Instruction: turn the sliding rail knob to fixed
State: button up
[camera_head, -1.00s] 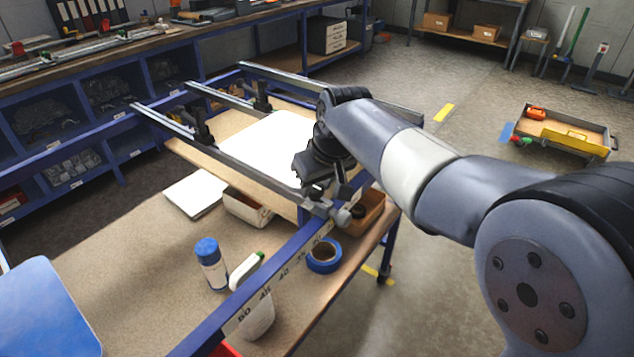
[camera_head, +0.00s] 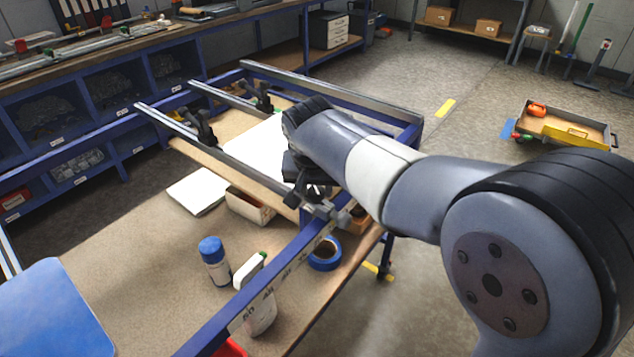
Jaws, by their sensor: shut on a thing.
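The sliding rail (camera_head: 235,172) is a grey metal bar across the blue frame, running from the upper left to the scaled blue rail (camera_head: 285,260). Its grey end fitting (camera_head: 322,211) sits on that scaled rail. My gripper (camera_head: 312,197) points down at this end and is shut on the knob there. The fingers and my wrist hide most of the knob, so I cannot tell which way it is turned.
Below the frame, the table holds a blue-capped can (camera_head: 214,262), a white spray bottle (camera_head: 260,305), blue tape (camera_head: 325,254), a small open box (camera_head: 250,206) and white paper (camera_head: 198,191). A white sheet (camera_head: 255,150) lies under the rails.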

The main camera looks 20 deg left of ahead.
jog(key=shift+a+m+h, duration=0.1)
jog(key=shift+m+h, duration=0.5)
jog(key=shift+m, duration=1)
jog(key=o, duration=1)
jog(key=shift+c, duration=0.2)
jog(key=p+v, duration=0.1)
jog(key=v, duration=1)
jog(key=shift+o, duration=0.2)
jog(key=shift+w+a, duration=0.1)
jog(key=shift+w, duration=0.05)
